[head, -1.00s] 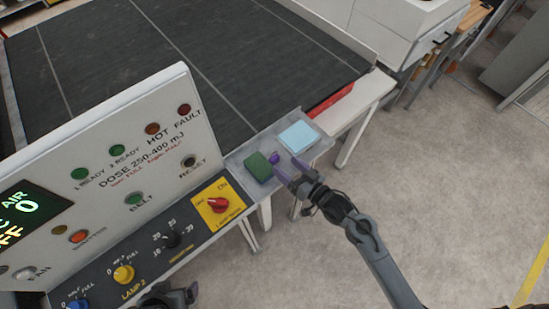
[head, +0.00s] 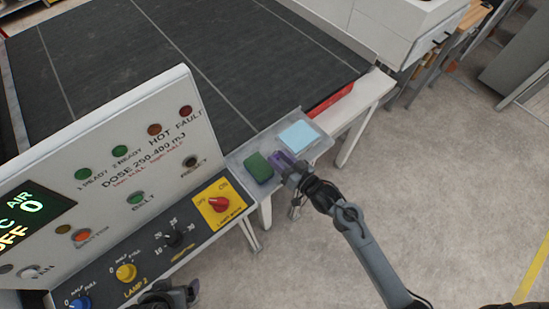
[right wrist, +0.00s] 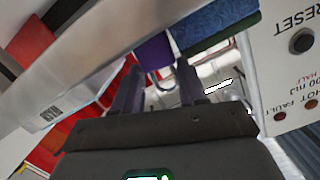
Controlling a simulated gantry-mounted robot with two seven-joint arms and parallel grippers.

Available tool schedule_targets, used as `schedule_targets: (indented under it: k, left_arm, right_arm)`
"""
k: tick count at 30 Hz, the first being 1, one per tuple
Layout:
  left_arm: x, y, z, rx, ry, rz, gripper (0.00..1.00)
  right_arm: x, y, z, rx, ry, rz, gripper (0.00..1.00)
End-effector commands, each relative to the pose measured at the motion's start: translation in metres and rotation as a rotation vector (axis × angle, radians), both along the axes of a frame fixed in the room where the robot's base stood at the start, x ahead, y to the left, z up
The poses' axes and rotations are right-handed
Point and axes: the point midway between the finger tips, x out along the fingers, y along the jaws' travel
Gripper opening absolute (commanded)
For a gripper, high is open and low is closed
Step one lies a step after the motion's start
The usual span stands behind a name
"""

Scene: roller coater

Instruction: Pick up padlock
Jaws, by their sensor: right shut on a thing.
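The purple padlock (right wrist: 154,50) shows in the right wrist view, with its metal shackle between my fingers. In the head view the padlock (head: 275,160) is mostly hidden by my right gripper (head: 283,160), at the ledge beside the machine panel. My right gripper (right wrist: 158,85) is shut on the padlock; its two fingers stand either side of it. Whether the padlock still touches the ledge cannot be told. My left gripper (head: 168,295) shows only as a dark part at the bottom edge of the head view, and its jaws are not clear.
A green block (head: 258,167) lies just left of the padlock, and a light blue pad (head: 299,135) lies behind it on the grey ledge (head: 238,158). The control panel (head: 120,150) rises at the left. Open floor (head: 440,200) lies to the right.

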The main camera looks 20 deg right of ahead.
Motion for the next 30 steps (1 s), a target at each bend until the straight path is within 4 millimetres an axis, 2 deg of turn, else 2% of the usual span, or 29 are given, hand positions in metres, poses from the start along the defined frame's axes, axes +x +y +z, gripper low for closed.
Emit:
schedule_targets:
  k: [9, 14, 23, 30]
  left_arm:
    - [0.0, 0.002, 0.0, 0.008, 0.0, -0.005, 0.94]
    - [0.0, 0.002, -0.001, 0.008, 0.0, -0.005, 0.94]
    - [0.0, 0.0, -0.004, 0.0, 0.0, 0.001, 0.94]
    - [0.001, -0.001, -0.006, -0.005, -0.001, 0.004, 0.94]
  right_arm:
    - [-0.001, 0.0, -0.001, 0.0, 0.003, 0.0, 0.1]
    - [0.0, 0.0, 0.005, -0.001, 0.002, 0.001, 0.1]
    - [0.0, 0.0, 0.04, 0.0, -0.002, 0.001, 0.1]
    - [-0.038, -0.024, 0.065, -0.004, 0.002, 0.001, 0.1]
